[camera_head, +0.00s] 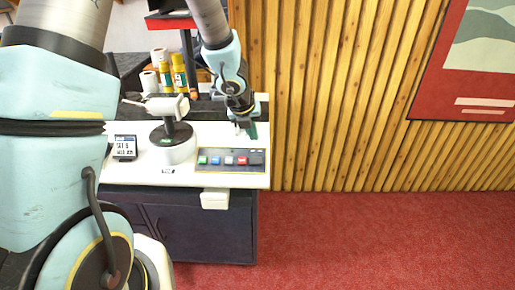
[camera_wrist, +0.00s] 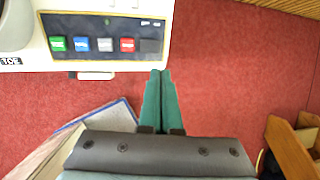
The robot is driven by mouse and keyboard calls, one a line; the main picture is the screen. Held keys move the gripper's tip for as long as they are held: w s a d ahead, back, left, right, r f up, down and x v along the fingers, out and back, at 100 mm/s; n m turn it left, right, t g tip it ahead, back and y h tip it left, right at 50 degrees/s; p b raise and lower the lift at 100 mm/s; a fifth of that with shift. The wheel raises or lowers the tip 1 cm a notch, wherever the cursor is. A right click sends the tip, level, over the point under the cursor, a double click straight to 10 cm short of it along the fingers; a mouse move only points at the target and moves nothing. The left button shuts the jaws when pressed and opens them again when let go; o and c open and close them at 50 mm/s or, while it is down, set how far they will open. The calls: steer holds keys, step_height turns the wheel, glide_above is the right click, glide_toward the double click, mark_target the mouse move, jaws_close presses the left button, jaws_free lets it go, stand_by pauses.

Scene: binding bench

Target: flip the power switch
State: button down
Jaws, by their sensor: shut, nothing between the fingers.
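A dark control panel (camera_head: 230,160) is set in the front right of the white bench-top machine. It carries a row of green, blue, pale grey and red buttons, and it also shows in the wrist view (camera_wrist: 104,55). The red button (camera_wrist: 127,45) is nearest the panel's right end, beside a dark square (camera_wrist: 150,46). I cannot tell which control is the power switch. My gripper (camera_head: 249,131) has teal fingers, shut and empty, seen near the machine's back right corner. In the wrist view my fingertips (camera_wrist: 160,73) appear just past the panel's lower right corner, with red floor behind.
Yellow bottles (camera_head: 179,72) and white rolls stand behind. A slatted wooden wall (camera_head: 330,100) is to the right. Red carpet (camera_head: 380,235) is clear in front.

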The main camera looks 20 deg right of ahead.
mark_target(261, 159)
steer(key=b+x, duration=0.4)
steer(key=x, duration=0.9)
steer(key=shift+w+d+f, duration=0.15)
steer(key=shift+w+f, duration=0.05)
steer(key=shift+d+f+t+y, duration=0.2)
steer(key=shift+t+y, duration=0.1)
steer(key=shift+y, duration=0.1)
steer(key=shift+a, duration=0.1)
steer(key=shift+w+a, duration=0.1)
steer(key=shift+w+a+r, duration=0.2)
steer(key=shift+a, duration=0.45)
